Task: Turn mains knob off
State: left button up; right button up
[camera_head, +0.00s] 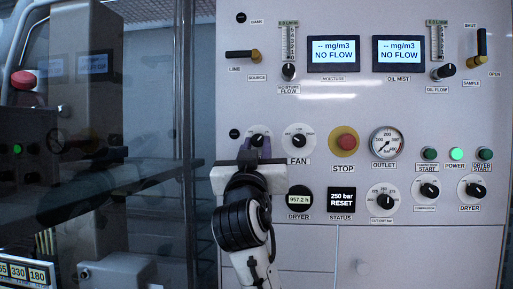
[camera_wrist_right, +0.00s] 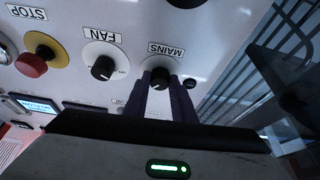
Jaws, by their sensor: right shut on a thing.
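The mains knob (camera_wrist_right: 160,76) is a black rotary knob on a white round dial, with an upside-down MAINS label in the right wrist view. In the head view its dial (camera_head: 258,133) shows just above my right gripper (camera_head: 255,150), which hides its label and lower part. My right gripper's two dark fingers also show in the wrist view (camera_wrist_right: 161,92), one on each side of the knob, shut on it. The pointer's exact setting is hard to read. My left gripper is in neither view.
The FAN knob (camera_head: 298,140) sits close to the right of the mains knob, then the red STOP button (camera_head: 346,142) and the OUTLET gauge (camera_head: 387,144). The DRYER counter (camera_head: 299,199) is below right. A glass pane (camera_head: 130,120) stands at the left.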

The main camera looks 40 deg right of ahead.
jog(key=n+y, duration=0.1)
jog(key=n, duration=0.1)
jog(key=n+t+y, duration=0.1)
jog(key=n, duration=0.1)
jog(key=n+t, duration=0.1)
jog(key=n, duration=0.2)
jog(key=shift+s+d+r+y, duration=0.15)
jog(key=shift+s+y, duration=0.1)
jog(key=shift+y, duration=0.15)
jog(key=n+y, duration=0.1)
jog(key=n, duration=0.2)
jog(key=n+t+y, duration=0.1)
jog(key=n, duration=0.2)
jog(key=shift+s+d+r+y, duration=0.15)
jog(key=shift+y, duration=0.15)
jog(key=n+y, duration=0.1)
jog(key=n, duration=0.3)
jog(key=shift+s+r+g+y, duration=0.1)
jog(key=shift+r+g+y, duration=0.1)
jog(key=shift+g+y, duration=0.15)
jog(key=shift+r+n+g+y, duration=0.1)
jog(key=shift+n+g+y, duration=0.2)
jog(key=shift+n, duration=0.85)
jog(key=shift+r+n+g+y, duration=0.15)
jog(key=shift+n+y, duration=0.2)
jog(key=shift+n, duration=0.8)
jog(key=shift+f, duration=0.1)
jog(key=o, duration=1.1)
jog(key=shift+c, duration=0.2)
